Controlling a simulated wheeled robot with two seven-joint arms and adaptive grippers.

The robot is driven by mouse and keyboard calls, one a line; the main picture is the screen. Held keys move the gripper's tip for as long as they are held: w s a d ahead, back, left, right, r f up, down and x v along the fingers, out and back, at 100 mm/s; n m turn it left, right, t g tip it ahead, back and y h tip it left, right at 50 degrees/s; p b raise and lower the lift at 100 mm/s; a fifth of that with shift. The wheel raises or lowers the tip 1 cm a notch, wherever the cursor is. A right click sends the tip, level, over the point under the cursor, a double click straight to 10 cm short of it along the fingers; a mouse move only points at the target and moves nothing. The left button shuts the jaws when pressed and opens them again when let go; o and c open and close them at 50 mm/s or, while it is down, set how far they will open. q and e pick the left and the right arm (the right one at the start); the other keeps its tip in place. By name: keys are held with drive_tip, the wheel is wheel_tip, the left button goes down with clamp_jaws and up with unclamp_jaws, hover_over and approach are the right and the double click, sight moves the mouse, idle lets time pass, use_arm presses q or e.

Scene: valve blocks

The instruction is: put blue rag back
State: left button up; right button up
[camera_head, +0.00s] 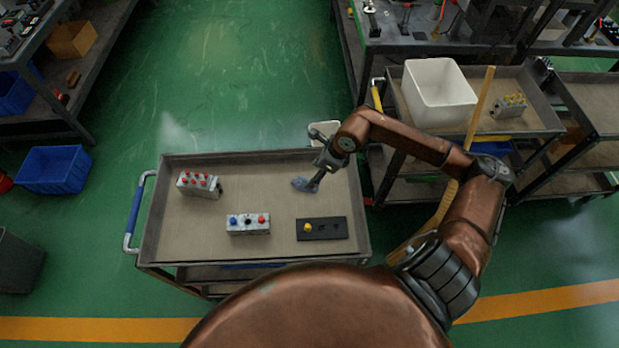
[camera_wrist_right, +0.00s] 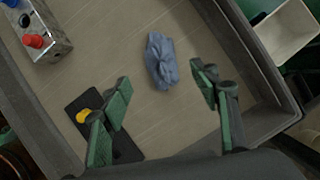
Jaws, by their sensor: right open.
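The blue rag (camera_head: 301,184) lies crumpled on the cart top near its right end. It also shows in the right wrist view (camera_wrist_right: 161,60), lying ahead of and between my fingers, clear of them. My right gripper (camera_head: 318,181) is above the cart, just right of the rag in the head view. In the right wrist view its green-padded fingers (camera_wrist_right: 162,110) are spread wide with nothing between them. My left gripper is not in view.
The cart (camera_head: 270,164) also bears a red-knobbed valve block (camera_head: 199,185), a blue-and-red-knobbed block (camera_head: 248,225) and a black plate (camera_head: 335,229) with a yellow knob. A white bin (camera_head: 323,130) stands beyond the cart's far edge. Another white bin (camera_head: 438,92) is on the right cart.

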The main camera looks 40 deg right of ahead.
drive_tip(key=shift+v, duration=2.35)
drive_tip(key=shift+s+d, duration=0.1)
